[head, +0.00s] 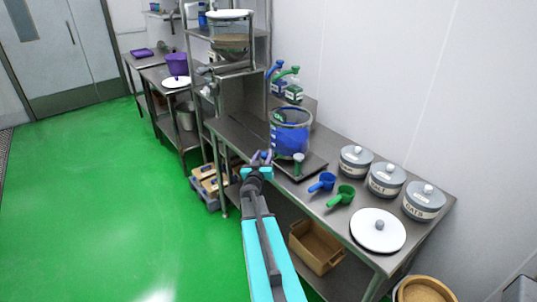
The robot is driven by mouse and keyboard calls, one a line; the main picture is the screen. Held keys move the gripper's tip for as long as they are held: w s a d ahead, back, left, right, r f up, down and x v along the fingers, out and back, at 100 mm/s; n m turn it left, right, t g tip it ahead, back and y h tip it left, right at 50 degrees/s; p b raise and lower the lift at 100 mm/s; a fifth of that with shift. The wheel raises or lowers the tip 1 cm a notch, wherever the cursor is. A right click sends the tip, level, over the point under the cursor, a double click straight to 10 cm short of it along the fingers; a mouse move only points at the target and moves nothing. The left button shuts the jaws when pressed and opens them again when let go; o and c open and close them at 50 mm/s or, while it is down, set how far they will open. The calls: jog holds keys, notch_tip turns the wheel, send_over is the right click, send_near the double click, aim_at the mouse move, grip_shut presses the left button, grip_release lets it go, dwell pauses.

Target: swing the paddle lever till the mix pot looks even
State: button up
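The mix pot (290,137) is a clear vessel on the steel bench, and it looks mostly blue, with pale marks on its side. I cannot tell how even its contents are. A short grey post with a green top (298,162) stands in front of the pot; it may be the paddle lever, but it is too small to be sure. My gripper (261,157) is at the bench's front edge, left of and below the pot. Its fingers are small and partly hidden by my wrist, so whether they hold anything is unclear.
On the bench (237,133) to the right lie a blue scoop (322,182), a green scoop (342,195), three lidded canisters (423,201) and a white lid (378,231). Pump bottles (293,88) stand behind the pot. A brown bin (317,247) is below. Green floor is open at left.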

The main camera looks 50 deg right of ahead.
jog(key=shift+a, duration=0.15)
jog(key=p+v, duration=0.1)
jog(key=v, duration=1.2)
jog(key=shift+s+a, duration=0.15)
dwell(0.8)
dwell(0.6)
